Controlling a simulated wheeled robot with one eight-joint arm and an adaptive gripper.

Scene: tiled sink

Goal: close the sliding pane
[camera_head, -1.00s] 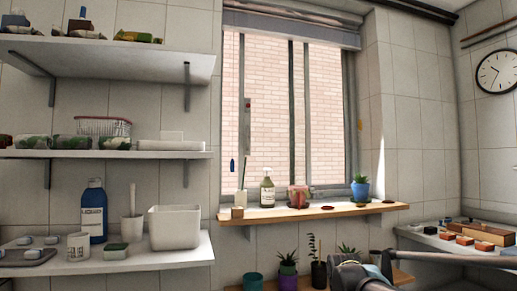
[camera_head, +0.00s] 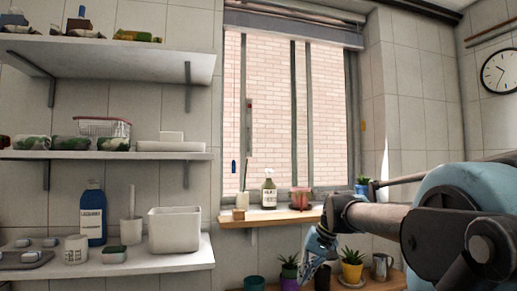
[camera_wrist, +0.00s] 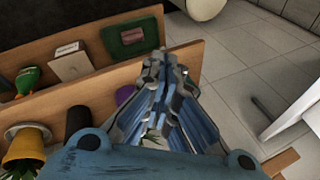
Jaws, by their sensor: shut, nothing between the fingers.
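The window (camera_head: 272,120) is in the back wall, with a brick wall showing through it. Grey upright bars (camera_head: 308,115) stand near its middle, and another upright (camera_head: 243,115) is near its left side with a small dark red mark on it. I cannot tell for certain which bars belong to the sliding pane or how wide its opening is. My gripper (camera_head: 316,252) is below the wooden sill, apart from the window, pointing down. In the wrist view its blue-grey fingers (camera_wrist: 163,75) are together and empty, above a wooden shelf edge. The window is outside the wrist view.
The wooden sill (camera_head: 270,219) holds a spray bottle (camera_head: 269,190), a reddish pot (camera_head: 300,198) and a blue pot (camera_head: 361,186), partly behind my arm. Potted plants, including a yellow pot (camera_head: 351,271), and a metal jug (camera_head: 381,266) stand below. White shelves are left.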

